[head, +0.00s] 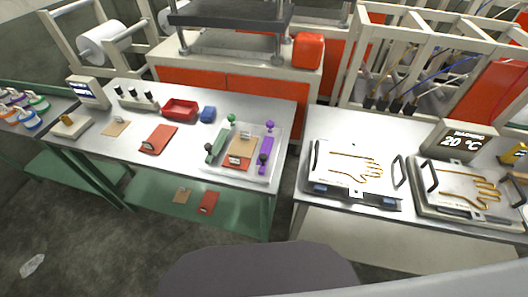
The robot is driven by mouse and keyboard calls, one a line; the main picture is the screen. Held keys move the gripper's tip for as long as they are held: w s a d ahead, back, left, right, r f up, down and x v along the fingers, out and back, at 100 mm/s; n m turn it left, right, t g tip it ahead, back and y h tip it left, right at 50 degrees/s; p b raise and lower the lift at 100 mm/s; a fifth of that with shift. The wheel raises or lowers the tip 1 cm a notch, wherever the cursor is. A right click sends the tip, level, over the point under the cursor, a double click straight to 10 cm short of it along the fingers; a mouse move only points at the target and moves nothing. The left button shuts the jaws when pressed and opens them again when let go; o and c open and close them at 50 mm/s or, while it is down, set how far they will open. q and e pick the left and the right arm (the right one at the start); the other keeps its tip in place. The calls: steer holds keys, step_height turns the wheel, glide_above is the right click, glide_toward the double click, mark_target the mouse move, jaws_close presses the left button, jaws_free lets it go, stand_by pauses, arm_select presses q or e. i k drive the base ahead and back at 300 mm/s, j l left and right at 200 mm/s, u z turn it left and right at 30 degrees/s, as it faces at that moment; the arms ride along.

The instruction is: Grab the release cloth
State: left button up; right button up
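I cannot tell for certain which thing is the release cloth. A flat red piece with a small handle (159,138) lies on the left metal table (150,168). A small flat tan piece (114,128) lies to its left. A pale clear tray (262,180) at the table's right end holds another tan and red piece (241,152) between a green-handled tool (219,143) and a purple-handled tool (265,155). A small pale crumpled piece (32,265) lies on the floor at the lower left. Neither of my grippers is in view.
The right table (310,210) bears two plates with gold hand outlines, the left plate (350,166) and the right plate (466,190), and a display reading 20 °C (459,141). A red bin (180,110) and blue block (208,114) stand on the left table. A gap separates the tables.

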mark_target(243, 145)
steer(key=j+z, duration=0.6)
steer(key=j, duration=0.25)
steer(key=k+j+z, duration=0.25)
steer(key=j, duration=0.15)
steer(key=j+z, duration=0.3)
steer(key=k+j+z, duration=0.3)
steer(key=j, duration=0.15)
steer(key=k+j+z, duration=0.1)
steer(key=j+z, duration=0.2)
